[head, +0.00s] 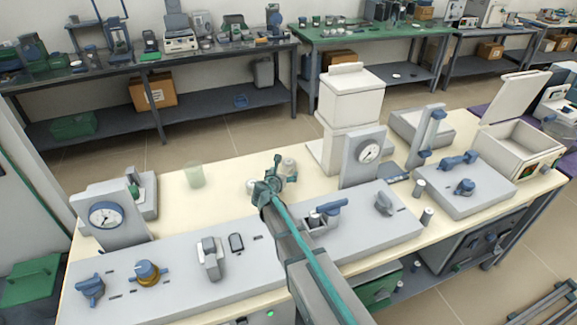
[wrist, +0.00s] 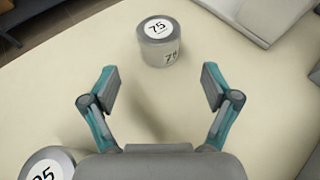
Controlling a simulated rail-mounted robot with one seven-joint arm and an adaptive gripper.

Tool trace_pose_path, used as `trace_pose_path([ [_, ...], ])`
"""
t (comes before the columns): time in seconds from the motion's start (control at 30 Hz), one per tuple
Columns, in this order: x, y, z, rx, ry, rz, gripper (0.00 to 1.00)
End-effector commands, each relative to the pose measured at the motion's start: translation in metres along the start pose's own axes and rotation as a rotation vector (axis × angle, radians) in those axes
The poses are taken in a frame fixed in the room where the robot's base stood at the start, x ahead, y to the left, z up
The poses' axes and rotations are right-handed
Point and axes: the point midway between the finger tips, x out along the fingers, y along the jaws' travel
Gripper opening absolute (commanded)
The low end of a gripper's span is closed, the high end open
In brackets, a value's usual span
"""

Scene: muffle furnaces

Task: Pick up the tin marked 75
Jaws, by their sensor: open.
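The tin marked 75 (wrist: 160,42) is a short grey cylinder with a white label on its lid and another on its side. In the wrist view it stands upright on the cream bench, ahead of my gripper (wrist: 161,86). My gripper is open, its two fingers apart with nothing between them, and the tin lies beyond the fingertips, roughly centred. In the head view my gripper (head: 268,185) is over the middle of the bench, with a small pale tin (head: 289,165) just beyond it; its label cannot be read there.
A second labelled tin (wrist: 47,166), partly cut off, is at the lower left of the wrist view, beside my gripper. In the head view a pale green translucent cylinder (head: 194,175) stands left on the bench. A white furnace-like tower (head: 350,95) and a dial unit (head: 364,158) stand right.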

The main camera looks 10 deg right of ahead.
Motion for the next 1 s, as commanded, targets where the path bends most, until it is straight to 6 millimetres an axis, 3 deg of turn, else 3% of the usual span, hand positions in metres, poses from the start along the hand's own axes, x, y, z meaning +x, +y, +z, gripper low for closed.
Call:
trace_pose_path([
  [0.07, 0.012, 0.001, 0.001, 0.001, 0.001, 0.0, 0.87],
  [0.33, 0.029, 0.001, 0.003, 0.002, 0.001, 0.0, 0.87],
  [0.6, 0.065, 0.002, 0.003, 0.003, 0.002, -0.001, 0.87],
  [0.87, 0.068, 0.001, 0.001, 0.002, 0.001, 0.001, 0.87],
  [1.0, 0.068, 0.001, 0.001, 0.003, 0.001, 0.001, 0.69],
])
